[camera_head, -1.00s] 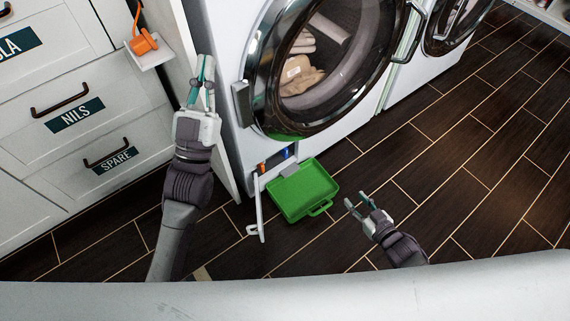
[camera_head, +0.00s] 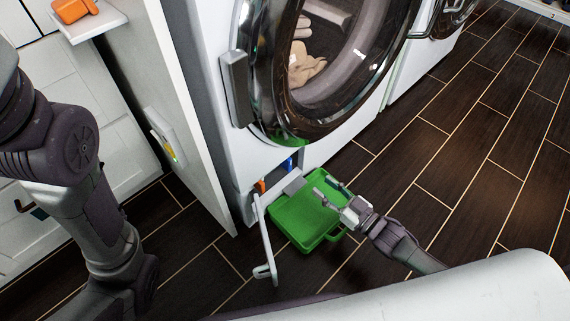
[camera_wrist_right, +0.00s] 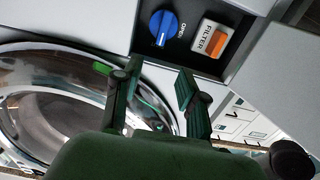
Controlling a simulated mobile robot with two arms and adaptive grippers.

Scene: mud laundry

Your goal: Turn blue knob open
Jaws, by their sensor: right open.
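The blue knob (camera_head: 289,163) sits in the dark recess at the washer's lower front. In the right wrist view the blue knob (camera_wrist_right: 163,27) shows at the top, with a white mark near its lower edge and the word OPEN to its right. My right gripper (camera_head: 326,188) is open and empty, above the green tray and to the right of the knob. In the right wrist view its fingers (camera_wrist_right: 152,80) are apart and below the knob, not touching it. My left arm is at the left edge; its gripper is out of view.
An orange filter part (camera_wrist_right: 215,40) labelled FILTER is beside the knob. The green tray (camera_head: 278,228) lies on the floor below the recess. The white open flap (camera_head: 262,230) stands left of it. The round washer door (camera_head: 247,80) is above. Dark floor is free at right.

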